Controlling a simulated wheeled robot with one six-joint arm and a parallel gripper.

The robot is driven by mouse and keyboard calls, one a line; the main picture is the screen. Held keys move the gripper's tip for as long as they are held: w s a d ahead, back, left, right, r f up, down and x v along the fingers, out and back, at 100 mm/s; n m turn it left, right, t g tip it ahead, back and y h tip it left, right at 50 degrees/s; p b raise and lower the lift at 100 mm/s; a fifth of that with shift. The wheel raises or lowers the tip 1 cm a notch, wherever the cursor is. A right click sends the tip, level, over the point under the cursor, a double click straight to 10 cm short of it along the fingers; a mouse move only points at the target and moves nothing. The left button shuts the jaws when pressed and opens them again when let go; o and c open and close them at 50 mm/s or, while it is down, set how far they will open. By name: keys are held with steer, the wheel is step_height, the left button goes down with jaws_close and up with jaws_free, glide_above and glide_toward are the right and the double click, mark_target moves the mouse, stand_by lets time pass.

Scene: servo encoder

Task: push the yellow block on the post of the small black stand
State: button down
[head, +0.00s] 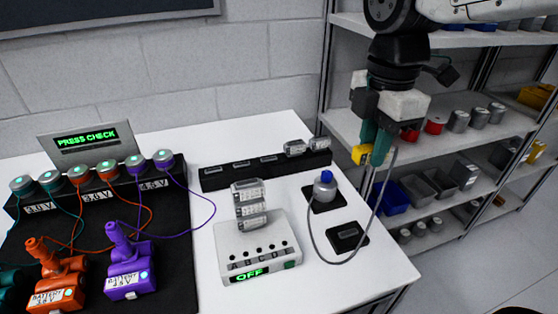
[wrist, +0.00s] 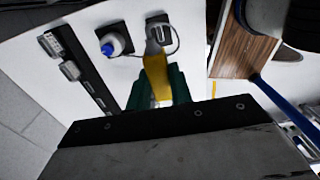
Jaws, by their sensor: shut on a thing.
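In the wrist view the yellow block (wrist: 156,72) sticks out between the green fingers. A thin grey cable hangs by the gripper and loops down to the table. A small black square stand (head: 335,204) on the white table carries a grey round body with a blue post (head: 326,176) on top. It also shows in the wrist view, with its blue post (wrist: 107,49) left of the block. The block is apart from the post, higher and to its right in the head view.
A flat black box (head: 347,236) lies in front of the stand, near the table's right edge. A white unit reading OFF (head: 258,250) stands to the left. A black rail (head: 265,168) lies behind. Grey shelves (head: 450,130) with bins and cans stand to the right.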

steer(key=shift+f, duration=0.1)
glide_above(348, 232)
step_height(348, 232, down, 18)
steer(key=shift+s+r, duration=0.1)
steer(key=shift+r, duration=0.05)
stand_by(0.9)
steer(key=shift+f, duration=0.8)
stand_by(1.6)
steer(key=c, duration=1.2)
jaws_free()
steer(key=shift+o, duration=0.2)
steer(key=shift+r, duration=0.15)
